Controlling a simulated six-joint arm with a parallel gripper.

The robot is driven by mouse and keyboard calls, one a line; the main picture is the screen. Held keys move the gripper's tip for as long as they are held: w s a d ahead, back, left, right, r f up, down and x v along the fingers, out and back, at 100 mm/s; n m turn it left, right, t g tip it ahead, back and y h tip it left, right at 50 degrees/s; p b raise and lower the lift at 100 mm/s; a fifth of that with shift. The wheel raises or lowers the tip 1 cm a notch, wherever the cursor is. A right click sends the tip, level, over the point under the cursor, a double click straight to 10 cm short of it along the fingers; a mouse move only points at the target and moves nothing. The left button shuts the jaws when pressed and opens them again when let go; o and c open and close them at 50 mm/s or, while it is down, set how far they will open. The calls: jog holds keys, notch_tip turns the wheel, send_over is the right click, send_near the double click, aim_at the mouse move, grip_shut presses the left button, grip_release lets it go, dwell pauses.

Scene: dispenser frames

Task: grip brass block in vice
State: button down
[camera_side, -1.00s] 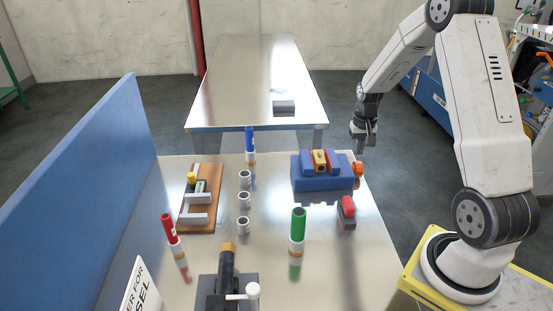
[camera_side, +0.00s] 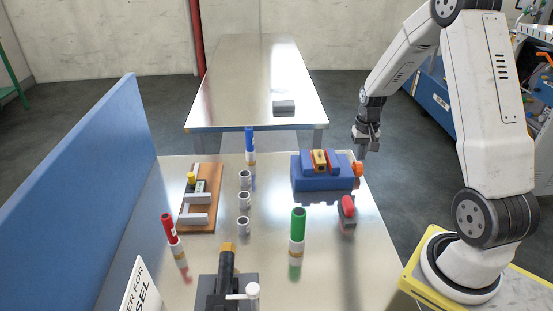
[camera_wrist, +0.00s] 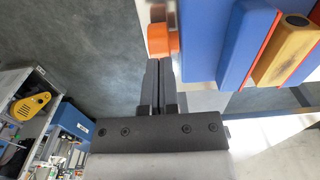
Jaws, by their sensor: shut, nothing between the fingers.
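The blue vice (camera_side: 322,183) stands at the back right of the near table. The brass block (camera_side: 320,157) sits between its red-faced jaws. The block also shows at the upper right of the wrist view (camera_wrist: 286,52), with a red jaw face close along each side; I cannot tell whether both press on it. The orange knob (camera_side: 358,169) is on the vice's right end, and in the wrist view it (camera_wrist: 162,40) lies just beyond my fingertips. My gripper (camera_side: 361,157) is shut and empty, pointing down beside the knob. Whether the fingertips touch the knob is unclear.
A green-topped cylinder (camera_side: 298,225), several small grey cylinders (camera_side: 244,200) and a brown fixture board (camera_side: 208,218) stand to the left. A blue panel (camera_side: 80,185) walls the left side.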

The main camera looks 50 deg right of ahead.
jog(key=shift+f, duration=1.2)
dwell(0.7)
jog(key=shift+w+d+f, duration=0.1)
jog(key=shift+d+f, duration=0.05)
dwell(1.0)
jog(key=shift+w+d+r, duration=0.25)
jog(key=shift+w+d, duration=0.3)
jog(key=shift+w, duration=0.05)
dwell(1.3)
jog(key=shift+w+d, duration=0.2)
jog(key=shift+d, duration=0.05)
dwell(0.5)
jog(key=shift+r, duration=0.15)
jog(key=shift+r, duration=0.95)
jog(key=shift+s+a, duration=0.15)
jog(key=shift+a, duration=0.05)
jog(key=shift+s+a, duration=0.75)
